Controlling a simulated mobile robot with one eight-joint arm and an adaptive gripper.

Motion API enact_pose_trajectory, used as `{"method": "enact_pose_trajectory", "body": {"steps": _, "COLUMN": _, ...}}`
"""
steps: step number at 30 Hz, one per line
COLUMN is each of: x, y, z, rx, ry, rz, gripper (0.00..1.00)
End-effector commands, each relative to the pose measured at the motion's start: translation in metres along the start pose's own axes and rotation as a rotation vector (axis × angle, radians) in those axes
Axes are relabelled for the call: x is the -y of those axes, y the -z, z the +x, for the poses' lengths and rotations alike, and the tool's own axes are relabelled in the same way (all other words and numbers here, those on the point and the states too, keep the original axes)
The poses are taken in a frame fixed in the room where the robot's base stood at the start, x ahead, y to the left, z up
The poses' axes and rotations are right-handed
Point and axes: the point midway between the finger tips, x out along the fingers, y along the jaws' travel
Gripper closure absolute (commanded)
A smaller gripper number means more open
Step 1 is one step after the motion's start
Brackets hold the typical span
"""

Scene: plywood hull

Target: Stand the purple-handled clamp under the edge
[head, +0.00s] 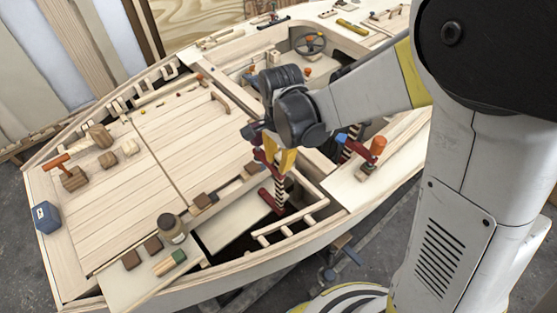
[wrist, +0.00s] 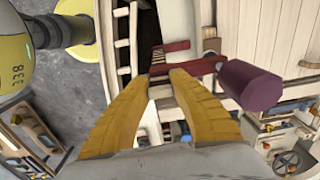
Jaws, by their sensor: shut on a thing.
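My gripper (head: 281,158) has yellow fingers and points down over the open part of the boat deck. It is shut on the purple-handled clamp (head: 281,193), which has red jaws and a dark-and-light striped bar. The clamp hangs roughly upright below the fingers, beside a deck opening with a pale ladder-like frame. In the wrist view the fingertips (wrist: 163,78) close at the clamp's red arm (wrist: 198,66), and its purple handle (wrist: 248,86) sticks out to the right. The deck edge (head: 230,222) lies left of the clamp. I cannot tell whether the clamp touches it.
Another red clamp with an orange handle (head: 378,146) stands on the right side deck. A jar (head: 172,228) and several wooden blocks sit along the near deck edge.

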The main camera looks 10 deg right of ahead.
Motion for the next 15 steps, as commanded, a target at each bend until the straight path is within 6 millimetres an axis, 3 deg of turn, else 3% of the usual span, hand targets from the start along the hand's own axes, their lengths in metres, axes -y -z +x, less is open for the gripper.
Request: {"method": "enact_pose_trajectory", "body": {"steps": 15, "x": 0.0066, "y": -0.0002, "z": 0.0013, "rx": 0.000, "ry": 0.000, "rz": 0.000, "gripper": 1.00}}
